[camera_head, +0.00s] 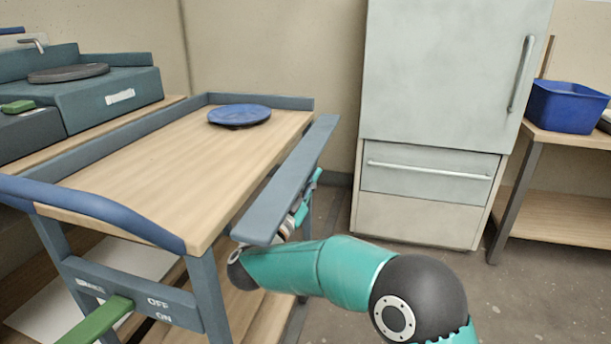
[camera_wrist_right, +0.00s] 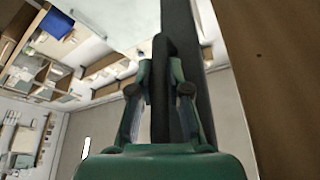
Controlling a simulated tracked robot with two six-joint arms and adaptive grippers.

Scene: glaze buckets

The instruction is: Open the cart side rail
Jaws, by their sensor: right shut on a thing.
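The cart (camera_head: 160,165) has a wooden top with a low blue-grey rim on its far and left sides. Its side rail (camera_head: 292,180) is a long blue-grey bar along the right side, tilted outward with a gap from the wooden top. My right arm reaches in from the lower right, and its gripper (camera_head: 297,212) is under the rail, partly hidden by it. In the right wrist view my right gripper (camera_wrist_right: 163,95) is shut on a dark upright part of the rail (camera_wrist_right: 176,25). My left gripper is not in view.
A blue round disc (camera_head: 239,115) lies on the cart's far end. A green brake lever (camera_head: 98,322) marked OFF and ON sticks out at the front. A pale cabinet (camera_head: 440,120) stands behind. A blue bin (camera_head: 566,107) sits on a shelf at right.

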